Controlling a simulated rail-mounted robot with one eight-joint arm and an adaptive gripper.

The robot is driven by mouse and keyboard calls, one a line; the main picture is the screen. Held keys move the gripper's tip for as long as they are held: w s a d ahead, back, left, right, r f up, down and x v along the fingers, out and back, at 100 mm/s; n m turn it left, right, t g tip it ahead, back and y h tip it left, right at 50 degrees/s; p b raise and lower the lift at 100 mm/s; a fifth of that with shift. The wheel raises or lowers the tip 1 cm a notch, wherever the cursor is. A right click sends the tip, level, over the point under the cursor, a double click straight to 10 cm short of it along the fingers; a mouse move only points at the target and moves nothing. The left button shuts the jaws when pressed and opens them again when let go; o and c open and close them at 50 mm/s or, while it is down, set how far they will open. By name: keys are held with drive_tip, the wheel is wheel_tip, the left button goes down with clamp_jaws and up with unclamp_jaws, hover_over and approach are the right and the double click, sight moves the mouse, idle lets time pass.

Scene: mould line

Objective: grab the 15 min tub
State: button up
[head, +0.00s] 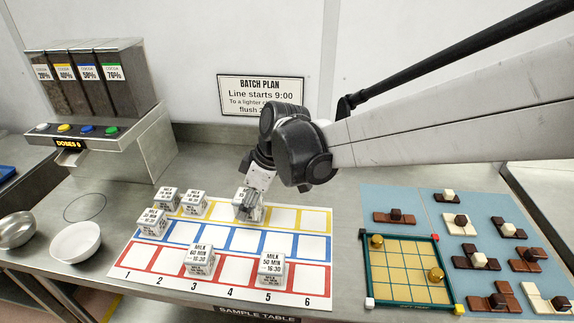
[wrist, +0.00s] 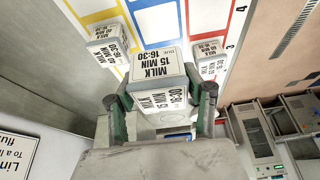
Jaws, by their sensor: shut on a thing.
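The 15 min tub, a small pale box labelled "MILK 15 MIN, due 16:30", fills the middle of the wrist view (wrist: 158,66). My gripper (wrist: 166,94) is shut on it, one green-and-dark finger on each side. In the head view my gripper (head: 251,206) points down over the yellow row of the sample table, around the tub (head: 240,197), whose label is mostly hidden there. I cannot tell whether the tub's base touches the mat. Two other tubs show in the wrist view, one at left (wrist: 108,46) and one at right (wrist: 211,58).
Tubs stand at the mat's left end (head: 152,222), with a 60 min tub (head: 199,261) and a 50 min tub (head: 271,267) in the red row. Several yellow and blue cells are bare. A gridded tray (head: 405,303) and chocolate pieces lie right; bowls (head: 76,243) and a dispenser stand left.

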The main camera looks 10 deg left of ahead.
sight(237, 195)
drive_tip(key=shift+s+r+p, duration=0.1)
drive_tip(key=shift+r+p, duration=1.85)
drive_tip(key=shift+r, duration=1.6)
